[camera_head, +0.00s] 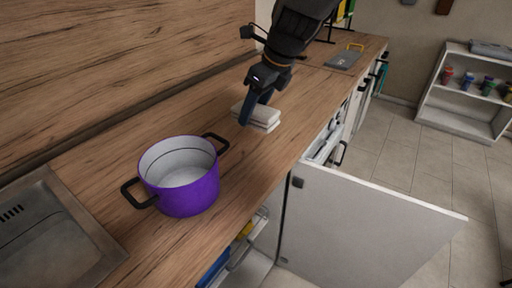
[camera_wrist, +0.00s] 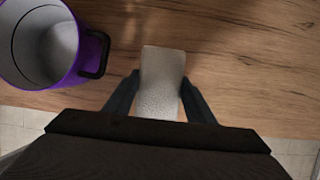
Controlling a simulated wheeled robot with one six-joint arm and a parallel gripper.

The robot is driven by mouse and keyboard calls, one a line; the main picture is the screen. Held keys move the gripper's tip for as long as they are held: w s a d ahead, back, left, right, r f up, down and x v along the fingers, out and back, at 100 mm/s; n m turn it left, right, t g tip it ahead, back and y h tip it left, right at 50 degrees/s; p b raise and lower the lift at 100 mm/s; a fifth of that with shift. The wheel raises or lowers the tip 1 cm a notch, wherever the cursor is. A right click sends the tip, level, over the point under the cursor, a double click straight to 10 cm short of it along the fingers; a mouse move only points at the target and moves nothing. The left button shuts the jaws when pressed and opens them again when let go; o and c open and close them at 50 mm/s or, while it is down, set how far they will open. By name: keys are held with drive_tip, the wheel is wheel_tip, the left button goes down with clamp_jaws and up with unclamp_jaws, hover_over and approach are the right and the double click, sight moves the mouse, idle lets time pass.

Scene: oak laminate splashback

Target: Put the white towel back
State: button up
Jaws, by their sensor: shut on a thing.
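A folded white towel (camera_head: 262,113) lies on the wooden worktop, beyond and to the right of the purple pot. My gripper (camera_head: 252,108) reaches down over it from above. In the wrist view the white towel (camera_wrist: 162,75) sits between the two dark fingers of my gripper (camera_wrist: 158,103), which are shut on it. One end of the towel sticks out beyond the fingertips. In the head view the finger hides part of the towel, and I cannot tell whether it is lifted off the worktop.
A purple pot (camera_head: 187,190) with black handles stands on the worktop (camera_head: 110,160) near the steel sink (camera_head: 50,240). An open white cabinet door (camera_head: 355,225) juts out below the front edge. A grey board (camera_head: 344,60) lies farther back. A shelf (camera_head: 465,95) stands at right.

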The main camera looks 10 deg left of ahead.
sight(268, 113)
wheel_tip(268, 113, down, 10)
drive_tip(key=shift+r, duration=0.15)
idle(0.3)
drive_tip(key=o, duration=0.9)
drive_tip(key=shift+o, duration=0.2)
drive_tip(key=v, duration=1.2)
drive_tip(key=s+d+f+n+h, duration=0.1)
drive_tip(key=s+d+f+n, duration=0.3)
drive_tip(key=d+n, duration=0.3)
drive_tip(key=s+d+f+n+h, duration=0.1)
drive_tip(key=s+d+f+n, duration=0.3)
drive_tip(key=d+n, duration=0.4)
drive_tip(key=s+d+f+n+g+h, duration=0.1)
drive_tip(key=s+d+f+n, duration=0.3)
drive_tip(key=d, duration=0.9)
drive_tip(key=s+n+h, duration=0.1)
drive_tip(key=s+n, duration=0.1)
drive_tip(key=n, duration=0.1)
drive_tip(key=shift+d, duration=0.15)
